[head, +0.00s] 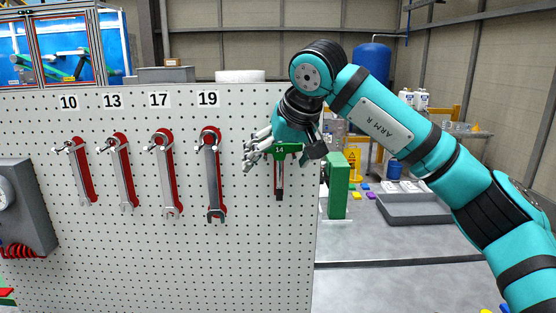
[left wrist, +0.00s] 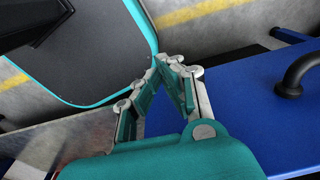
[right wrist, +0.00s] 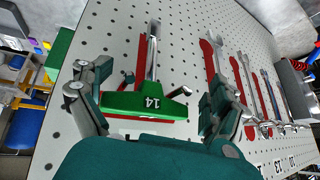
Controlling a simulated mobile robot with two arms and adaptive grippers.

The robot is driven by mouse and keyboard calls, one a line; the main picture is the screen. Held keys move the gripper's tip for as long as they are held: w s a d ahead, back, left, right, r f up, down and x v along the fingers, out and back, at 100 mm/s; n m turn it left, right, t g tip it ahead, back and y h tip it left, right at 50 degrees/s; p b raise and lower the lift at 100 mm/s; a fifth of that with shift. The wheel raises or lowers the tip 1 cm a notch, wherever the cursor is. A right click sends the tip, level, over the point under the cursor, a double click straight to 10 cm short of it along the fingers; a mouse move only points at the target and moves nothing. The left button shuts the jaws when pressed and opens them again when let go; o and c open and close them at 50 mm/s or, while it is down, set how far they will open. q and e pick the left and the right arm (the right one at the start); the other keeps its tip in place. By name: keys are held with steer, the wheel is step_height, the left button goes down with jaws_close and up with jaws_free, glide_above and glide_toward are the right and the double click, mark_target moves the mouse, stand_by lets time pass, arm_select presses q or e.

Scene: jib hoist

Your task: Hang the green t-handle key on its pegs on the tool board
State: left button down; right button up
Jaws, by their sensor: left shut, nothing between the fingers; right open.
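The green t-handle key (head: 288,148), marked 14, is upright at the right part of the tool board (head: 130,255), handle on top and shaft down. A red outline shows behind its shaft. In the right wrist view the key (right wrist: 140,105) lies between the spread fingers, with a peg tip (right wrist: 180,91) beside the handle; how fully it sits on its pegs is unclear. My right gripper (right wrist: 150,98) is open around the handle with gaps on both sides; in the head view the gripper (head: 283,146) is by the handle. My left gripper (left wrist: 168,62) is shut and empty, away from the board.
Several wrenches, such as the one under 19 (head: 213,175), hang left of the key. A green block (head: 338,186) stands just right of the board. A grey tray (head: 415,208) lies on the bench behind. A blue surface (left wrist: 265,110) is beneath my left gripper.

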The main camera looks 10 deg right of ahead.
steer(key=shift+d, duration=0.1)
stand_by(0.3)
steer(key=v, duration=1.2)
